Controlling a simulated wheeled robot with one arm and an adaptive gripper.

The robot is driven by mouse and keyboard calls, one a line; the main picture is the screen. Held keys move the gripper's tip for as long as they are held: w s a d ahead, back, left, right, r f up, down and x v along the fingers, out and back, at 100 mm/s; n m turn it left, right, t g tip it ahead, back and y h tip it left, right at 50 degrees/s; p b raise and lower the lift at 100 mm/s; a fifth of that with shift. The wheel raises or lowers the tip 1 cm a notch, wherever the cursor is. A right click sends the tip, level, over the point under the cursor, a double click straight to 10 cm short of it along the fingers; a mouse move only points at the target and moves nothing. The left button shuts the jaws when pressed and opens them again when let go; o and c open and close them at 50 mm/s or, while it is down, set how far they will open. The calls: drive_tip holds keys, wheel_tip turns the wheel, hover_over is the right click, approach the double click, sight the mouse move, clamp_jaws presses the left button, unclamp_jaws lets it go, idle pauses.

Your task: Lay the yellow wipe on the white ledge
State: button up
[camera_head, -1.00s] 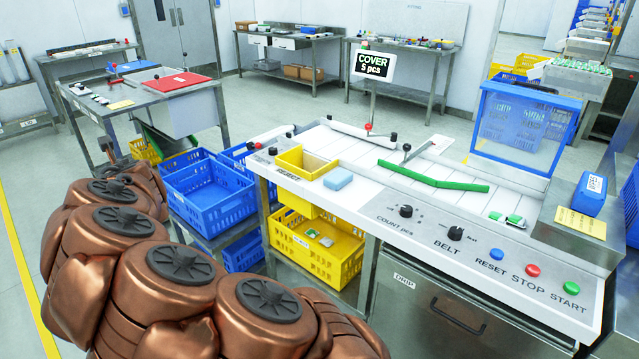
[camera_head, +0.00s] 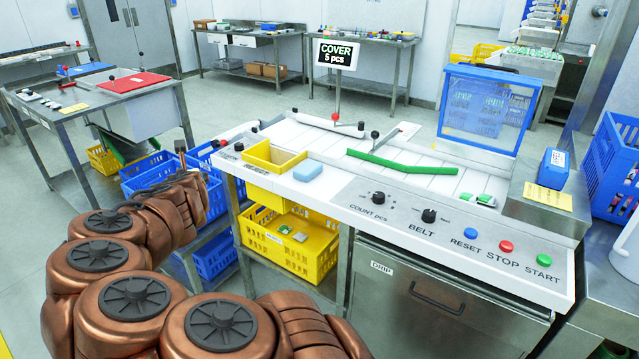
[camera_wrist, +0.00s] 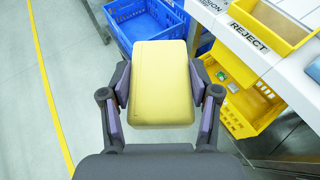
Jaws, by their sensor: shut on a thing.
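My gripper (camera_wrist: 157,88) is shut on the yellow wipe (camera_wrist: 161,78), a rounded yellow block held between the two fingers in the wrist view. In the wrist view the wipe is over the grey floor and a blue crate, left of the machine. The white ledge (camera_head: 330,193) is the front strip of the belt machine in the head view; its edge also shows in the wrist view (camera_wrist: 278,75), right of the wipe and apart from it. A blue block (camera_head: 307,171) lies on the ledge beside the yellow bin. I cannot make out the wipe in the head view.
The open yellow reject bin (camera_head: 273,157) sits at the ledge's left end. A yellow crate (camera_head: 290,240) stands below, and blue crates (camera_head: 165,177) stand to the left. Knobs and buttons (camera_head: 506,247) occupy the ledge's right part. A green strip (camera_head: 400,163) lies across the belt.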

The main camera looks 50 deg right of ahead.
drive_tip(key=s+d+f+m+g+h+b, duration=0.1)
drive_tip(key=s+d+f+m+g+h, duration=0.15)
drive_tip(key=s+d, duration=0.5)
drive_tip(key=s+d+f+m+g+h+b, duration=0.1)
drive_tip(key=s+d+m+g+h+b, duration=0.15)
drive_tip(key=s+d, duration=0.55)
drive_tip(key=s+d+m+g, duration=0.2)
drive_tip(key=s+d, duration=0.2)
drive_tip(key=s, duration=0.2)
drive_tip(key=s+d+m+g+h+b, duration=0.1)
drive_tip(key=s+d+m+g, duration=0.1)
drive_tip(key=s+d, duration=0.2)
drive_tip(key=s+d+m+g, duration=0.2)
drive_tip(key=s+d, duration=0.2)
drive_tip(key=s, duration=0.5)
drive_tip(key=shift+s+f+h+b, duration=0.1)
drive_tip(key=shift+f+h+b, duration=0.2)
drive_tip(key=shift+b, duration=0.1)
drive_tip(key=shift+s+r+m, duration=0.1)
drive_tip(key=shift+m, duration=0.2)
drive_tip(key=shift+w+d+p, duration=0.2)
drive_tip(key=shift+w+p, duration=0.05)
drive_tip(key=shift+p, duration=0.2)
drive_tip(key=p, duration=0.9)
hover_over(334, 186)
drive_tip(key=shift+f, duration=2.55)
drive_tip(key=shift+f, duration=0.1)
